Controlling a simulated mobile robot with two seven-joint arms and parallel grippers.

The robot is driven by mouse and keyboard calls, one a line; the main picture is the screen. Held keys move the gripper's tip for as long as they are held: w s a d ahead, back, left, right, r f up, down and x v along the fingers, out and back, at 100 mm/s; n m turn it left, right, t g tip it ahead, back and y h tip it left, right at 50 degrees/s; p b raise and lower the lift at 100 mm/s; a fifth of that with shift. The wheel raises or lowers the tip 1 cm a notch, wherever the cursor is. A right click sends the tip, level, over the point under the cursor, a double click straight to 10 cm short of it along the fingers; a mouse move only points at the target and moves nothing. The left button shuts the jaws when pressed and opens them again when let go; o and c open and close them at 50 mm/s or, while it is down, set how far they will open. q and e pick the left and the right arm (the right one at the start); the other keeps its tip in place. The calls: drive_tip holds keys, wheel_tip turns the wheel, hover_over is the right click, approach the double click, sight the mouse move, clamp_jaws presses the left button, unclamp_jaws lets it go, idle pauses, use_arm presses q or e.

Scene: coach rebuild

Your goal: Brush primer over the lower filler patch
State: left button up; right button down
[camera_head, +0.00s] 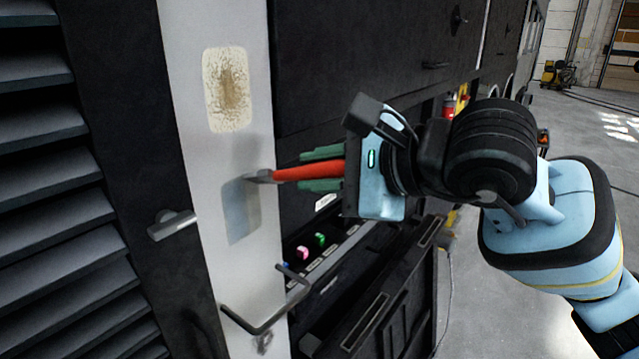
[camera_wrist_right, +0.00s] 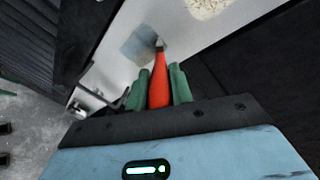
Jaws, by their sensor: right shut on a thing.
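My right gripper (camera_head: 322,170) is shut on the red handle of a brush (camera_head: 308,172). The brush lies about level in the head view, its tip pointing left to the white panel (camera_head: 190,110). The tip is at the upper right edge of the lower patch (camera_head: 241,212), a smooth grey-blue rectangle; I cannot tell if it touches. A rough beige-brown patch (camera_head: 228,90) sits higher on the panel. My left gripper is not in view.
A bent metal handle (camera_head: 262,327) juts out below the lower patch. A grey latch (camera_head: 172,224) sticks out left of it. An open dark compartment (camera_head: 335,250) with small pink and green items is below my gripper. Louvres line the left side.

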drive_tip(key=shift+r, duration=0.55)
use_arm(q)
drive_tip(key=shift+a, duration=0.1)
use_arm(e)
drive_tip(key=shift+f, duration=0.15)
